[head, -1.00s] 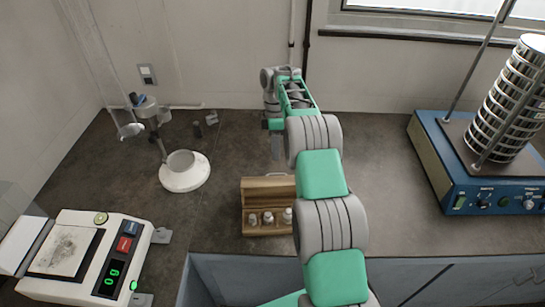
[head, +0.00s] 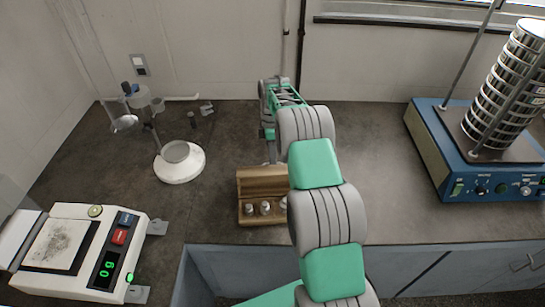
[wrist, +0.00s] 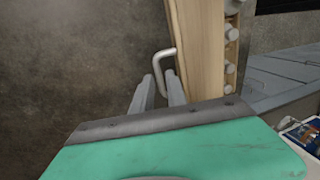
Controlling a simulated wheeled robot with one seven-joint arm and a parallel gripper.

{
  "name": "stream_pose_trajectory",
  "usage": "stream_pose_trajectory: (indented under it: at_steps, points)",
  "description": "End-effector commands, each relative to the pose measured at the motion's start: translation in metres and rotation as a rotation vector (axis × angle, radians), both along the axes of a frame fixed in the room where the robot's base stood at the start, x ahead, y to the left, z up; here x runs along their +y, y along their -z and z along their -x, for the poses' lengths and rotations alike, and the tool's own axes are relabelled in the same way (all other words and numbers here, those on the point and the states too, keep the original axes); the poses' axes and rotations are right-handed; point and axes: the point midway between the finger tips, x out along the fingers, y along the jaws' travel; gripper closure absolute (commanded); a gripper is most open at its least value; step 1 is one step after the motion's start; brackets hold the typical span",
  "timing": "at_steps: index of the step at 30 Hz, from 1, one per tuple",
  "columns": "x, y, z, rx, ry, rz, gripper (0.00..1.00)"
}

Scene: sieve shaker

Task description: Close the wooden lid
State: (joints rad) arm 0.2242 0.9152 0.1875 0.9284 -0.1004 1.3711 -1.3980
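The wooden box (head: 262,220) stands near the front edge of the bench. Its lid (head: 262,180) is raised at the back, so the row of small metal weights inside shows. In the wrist view the lid (wrist: 198,60) runs upright through the middle, with a bent metal handle (wrist: 162,58) on its left side. My gripper (wrist: 160,90) has its two fingers apart, with the handle's lower end at the gap between them. I cannot tell whether they touch it. In the head view my arm covers the box's right end and most of my gripper (head: 270,150).
A white scale (head: 75,255) with a lit display is at front left. A white round stand with a bowl (head: 180,165) is left of the box. A blue sieve shaker (head: 485,170) with stacked sieves stands at right. The bench between box and shaker is clear.

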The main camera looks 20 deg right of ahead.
Motion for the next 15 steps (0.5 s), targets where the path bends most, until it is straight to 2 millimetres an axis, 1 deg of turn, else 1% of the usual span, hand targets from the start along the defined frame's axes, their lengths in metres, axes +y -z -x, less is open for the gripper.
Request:
stream_pose_trajectory:
  at_steps: [1, 6, 15]
  points:
    - [0.0002, -0.0001, -0.0001, 0.0, 0.0, 0.0, 0.87]
    - [0.0004, -0.0003, -0.0002, 0.0, -0.001, 0.0, 1.0]
    - [0.0004, -0.0004, -0.0003, 0.0, -0.001, 0.0, 1.0]
